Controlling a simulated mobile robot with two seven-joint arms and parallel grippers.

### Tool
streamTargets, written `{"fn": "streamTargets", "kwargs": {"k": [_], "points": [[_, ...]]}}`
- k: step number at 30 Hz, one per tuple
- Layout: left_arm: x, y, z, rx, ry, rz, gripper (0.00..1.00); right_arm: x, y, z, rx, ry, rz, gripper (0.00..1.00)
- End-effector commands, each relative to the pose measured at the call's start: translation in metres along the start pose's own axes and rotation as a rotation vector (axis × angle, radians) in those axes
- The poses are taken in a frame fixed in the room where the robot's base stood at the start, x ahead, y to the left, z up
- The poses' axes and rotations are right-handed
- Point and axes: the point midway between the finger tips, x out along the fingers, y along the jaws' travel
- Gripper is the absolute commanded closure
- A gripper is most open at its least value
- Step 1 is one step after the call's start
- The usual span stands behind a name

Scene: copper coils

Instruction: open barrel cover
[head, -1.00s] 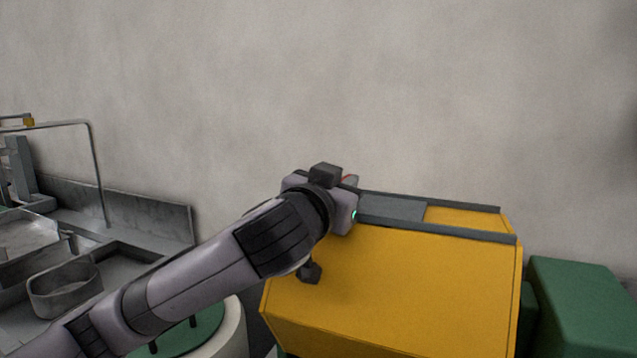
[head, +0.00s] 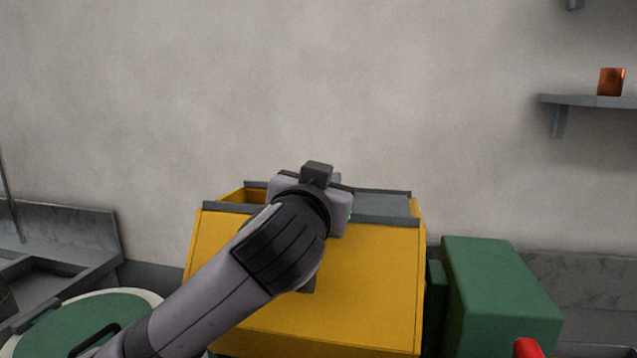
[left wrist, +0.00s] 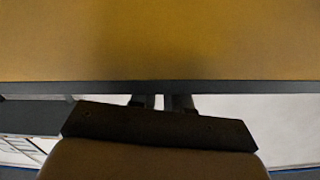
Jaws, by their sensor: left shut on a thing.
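The barrel is a yellow box-like tub (head: 370,285) in the middle of the head view, with two grey rails along its top. Its grey flat cover (head: 385,206) lies between the rails at the right end. The left end is open, with the yellow inside wall showing. My left gripper is at the top of the barrel, its fingers mostly hidden behind my wrist in the head view. In the left wrist view its two fingers (left wrist: 161,102) show close together at the dark rail edge. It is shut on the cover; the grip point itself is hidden. My right gripper is out of view.
A green box (head: 500,295) stands close to the barrel's right. A round green lid (head: 80,325) with a dark handle is at lower left. A red object (head: 527,348) shows at the bottom right. A shelf (head: 590,101) holds a copper piece (head: 611,81).

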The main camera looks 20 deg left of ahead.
Motion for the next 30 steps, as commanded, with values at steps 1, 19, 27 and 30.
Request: {"fn": "streamTargets", "kwargs": {"k": [1, 19, 27, 30], "points": [[0.0, 0.002, 0.003, 0.003, -0.008, 0.004, 1.0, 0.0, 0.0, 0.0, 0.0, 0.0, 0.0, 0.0], [-0.003, 0.0, 0.001, 0.0, -0.002, 0.001, 0.62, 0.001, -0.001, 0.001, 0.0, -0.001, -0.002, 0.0], [-0.036, 0.002, 0.003, -0.001, -0.002, 0.005, 0.62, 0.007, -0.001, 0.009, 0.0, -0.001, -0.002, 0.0], [-0.051, 0.001, 0.003, -0.002, -0.002, 0.005, 0.62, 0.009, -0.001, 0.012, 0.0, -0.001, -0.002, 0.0]]}}
